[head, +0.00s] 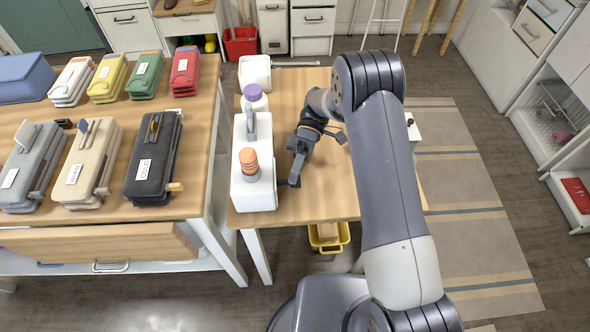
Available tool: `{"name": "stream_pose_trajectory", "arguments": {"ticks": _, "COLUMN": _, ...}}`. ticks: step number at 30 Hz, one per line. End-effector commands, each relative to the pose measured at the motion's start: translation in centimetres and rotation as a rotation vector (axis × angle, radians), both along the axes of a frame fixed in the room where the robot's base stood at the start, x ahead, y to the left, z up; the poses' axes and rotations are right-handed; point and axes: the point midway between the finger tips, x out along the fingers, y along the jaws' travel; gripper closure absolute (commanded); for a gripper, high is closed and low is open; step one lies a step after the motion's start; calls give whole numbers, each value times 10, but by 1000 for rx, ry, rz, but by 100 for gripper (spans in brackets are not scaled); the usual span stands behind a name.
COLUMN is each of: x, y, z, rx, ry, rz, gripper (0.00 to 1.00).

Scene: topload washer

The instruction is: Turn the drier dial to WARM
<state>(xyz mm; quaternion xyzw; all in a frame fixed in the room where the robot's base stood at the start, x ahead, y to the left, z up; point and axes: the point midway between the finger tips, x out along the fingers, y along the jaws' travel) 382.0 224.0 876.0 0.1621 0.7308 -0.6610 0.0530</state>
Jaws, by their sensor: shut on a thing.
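A long white unit (252,190) stands on the left part of the middle wooden table. I cannot tell whether this part is the drier dial. No dial markings or pointer can be read on the unit. A WARM label (75,173) shows on a beige folded item on the left table.
The left table (190,205) holds several folded coloured items; a black one (154,160) is labelled COLD. A white tub (254,70) stands behind the unit. A yellow bin (329,238) is below the table's front. The tabletop right of the gripper (330,190) is clear.

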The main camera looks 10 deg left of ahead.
Motion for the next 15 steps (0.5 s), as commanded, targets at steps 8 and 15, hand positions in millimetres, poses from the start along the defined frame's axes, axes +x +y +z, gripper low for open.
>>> {"name": "stream_pose_trajectory", "arguments": {"ticks": 8, "x": 1, "y": 0, "z": 0, "rx": -7, "ry": 34, "rz": -2, "gripper": 93}}
{"name": "stream_pose_trajectory", "arguments": {"ticks": 15, "x": 1, "y": 0, "z": -1, "rx": -8, "ry": 35, "rz": -2, "gripper": 93}}
